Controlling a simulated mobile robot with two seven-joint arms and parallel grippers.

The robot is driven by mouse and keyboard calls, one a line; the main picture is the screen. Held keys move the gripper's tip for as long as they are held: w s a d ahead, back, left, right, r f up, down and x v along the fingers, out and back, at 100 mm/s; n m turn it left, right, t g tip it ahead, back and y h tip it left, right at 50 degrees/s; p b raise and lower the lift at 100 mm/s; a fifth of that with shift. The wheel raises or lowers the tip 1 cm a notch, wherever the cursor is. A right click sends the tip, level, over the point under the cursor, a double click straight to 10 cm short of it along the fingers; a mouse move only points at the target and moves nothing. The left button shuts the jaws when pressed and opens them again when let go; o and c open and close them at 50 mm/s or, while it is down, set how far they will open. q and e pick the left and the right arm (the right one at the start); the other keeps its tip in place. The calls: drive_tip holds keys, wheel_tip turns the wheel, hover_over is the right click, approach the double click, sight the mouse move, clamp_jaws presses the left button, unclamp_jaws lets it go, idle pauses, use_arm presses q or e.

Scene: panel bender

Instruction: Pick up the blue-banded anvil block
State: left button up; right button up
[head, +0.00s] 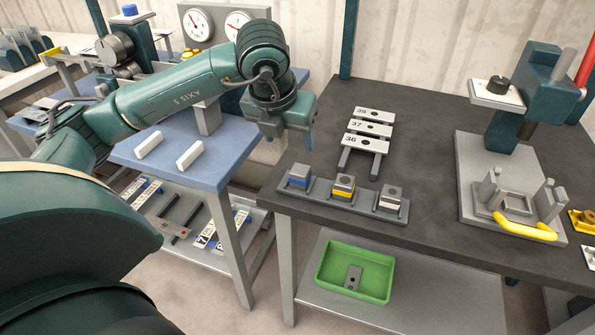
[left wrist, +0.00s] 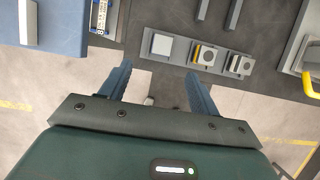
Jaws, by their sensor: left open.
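The blue-banded anvil block (head: 300,177) sits upright at the left end of a grey rack (head: 322,196) near the front left corner of the dark table. In the left wrist view, the leftmost block (left wrist: 162,45) shows from above, ahead of my fingers; its band is hard to make out there. My left gripper (head: 309,138) hangs behind and above the block in the head view, apart from it. In the left wrist view its two blue fingers (left wrist: 160,82) are spread, with nothing between them. My right gripper is not in view.
A yellow-banded block (head: 343,187) and a white-banded block (head: 391,198) share the rack. Numbered plates (head: 368,141) lie on rails behind it. A bending fixture (head: 510,190) with a yellow handle stands right. A green bin (head: 356,270) is on the lower shelf. A blue-topped table (head: 190,150) stands left.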

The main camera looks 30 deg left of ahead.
use_arm(q)
hover_over(300, 170)
drive_tip(key=s, duration=0.2)
wheel_tip(300, 170, down, 7)
drive_tip(key=shift+r, duration=0.1)
drive_tip(key=shift+d+p+x, duration=0.1)
drive_tip(key=shift+p+x, duration=0.3)
drive_tip(key=shift+x, duration=1)
drive_tip(key=shift+d+p+x, duration=0.15)
drive_tip(key=shift+p+x, duration=0.2)
drive_tip(key=shift+x, duration=1.05)
drive_tip(key=shift+s, duration=0.15)
drive_tip(key=c, duration=1.3)
